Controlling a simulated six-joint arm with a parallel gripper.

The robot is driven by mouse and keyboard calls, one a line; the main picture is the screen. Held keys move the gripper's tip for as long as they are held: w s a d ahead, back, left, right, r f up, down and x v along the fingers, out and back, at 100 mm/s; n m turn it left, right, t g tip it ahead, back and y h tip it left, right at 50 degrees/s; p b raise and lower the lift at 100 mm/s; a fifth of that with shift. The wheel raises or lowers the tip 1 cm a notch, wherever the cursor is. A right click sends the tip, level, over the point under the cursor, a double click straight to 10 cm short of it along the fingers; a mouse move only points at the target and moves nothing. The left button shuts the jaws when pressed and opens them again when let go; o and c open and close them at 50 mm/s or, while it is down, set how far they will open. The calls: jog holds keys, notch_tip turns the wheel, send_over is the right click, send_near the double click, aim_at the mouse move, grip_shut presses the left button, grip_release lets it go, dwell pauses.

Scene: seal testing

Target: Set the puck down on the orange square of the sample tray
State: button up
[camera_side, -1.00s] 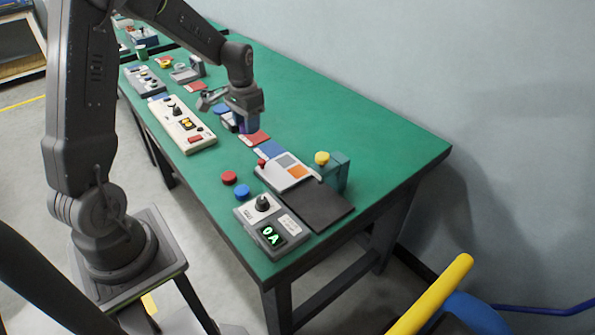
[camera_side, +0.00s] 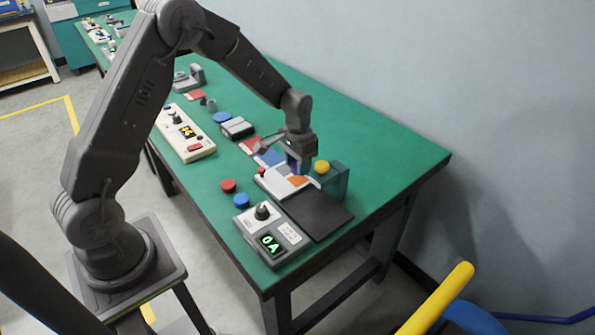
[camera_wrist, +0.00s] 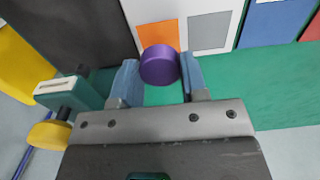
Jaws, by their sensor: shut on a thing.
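My gripper (camera_side: 298,165) is over the sample tray (camera_side: 268,181), near the orange square (camera_side: 298,181). In the wrist view its blue fingers are shut on the purple puck (camera_wrist: 159,68). The puck overlaps the near edge of the orange square (camera_wrist: 158,32) in that view; the gap beneath it cannot be judged. The grey square (camera_wrist: 209,31) lies beside the orange one on the white tray (camera_wrist: 190,8). In the side view the fingers mostly hide the puck and part of the tray.
A teal box with a yellow button (camera_side: 322,167) stands close to the right of my gripper. A black mat (camera_side: 318,214) and a meter reading 0A (camera_side: 270,240) lie in front. Red (camera_side: 228,186) and blue (camera_side: 241,201) discs lie left of the tray.

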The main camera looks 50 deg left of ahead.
jog(key=shift+f, duration=1.5)
jog(key=o, duration=0.9)
jog(key=shift+f, duration=0.15)
notch_tip(320, 180, up, 12)
jog(key=shift+s+r, duration=0.1)
jog(key=shift+r, duration=0.1)
jog(key=s+d+r+t, duration=0.2)
jog(key=s+d+r, duration=0.2)
jog(key=s+r, duration=0.3)
jog(key=s+d+r+t, duration=0.3)
jog(key=s+d+r, duration=0.2)
jog(key=s, duration=1.3)
notch_tip(320, 180, up, 3)
jog(key=shift+f+t, duration=0.2)
jog(key=shift+t, duration=0.1)
